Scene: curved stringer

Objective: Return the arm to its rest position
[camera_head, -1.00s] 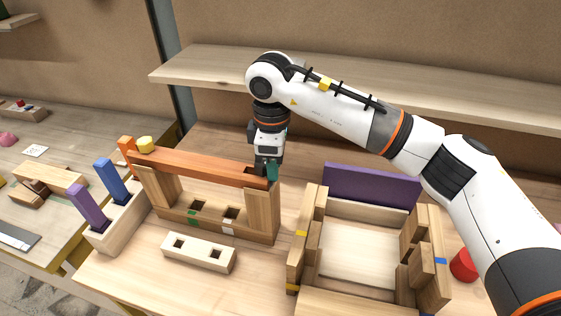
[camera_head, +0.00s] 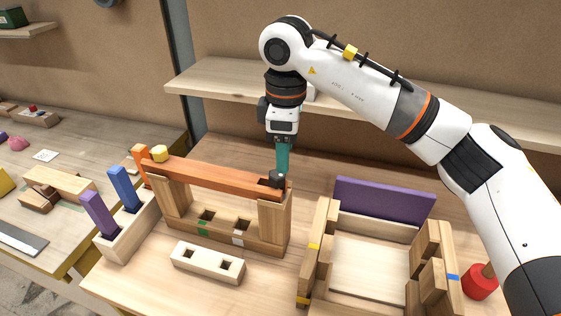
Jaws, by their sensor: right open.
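My right arm reaches in from the right, and its gripper (camera_head: 282,140) points down above the right end of the orange-brown beam (camera_head: 215,174). The gripper is open. Just below it a teal upright piece (camera_head: 283,158) with a dark lower end (camera_head: 277,179) stands at the beam's right end. The gripper is at the top of this piece; I cannot tell whether they touch. The beam lies across two wooden posts, the right post (camera_head: 273,222) being below the gripper. My left gripper is not in view.
A purple board (camera_head: 384,200) stands behind a wooden frame at right, with a red round object (camera_head: 480,282) beside it. A shelf (camera_head: 222,83) runs behind my arm. A holder (camera_head: 127,232) with blue and purple pegs stands left; a block with square holes (camera_head: 207,263) lies in front.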

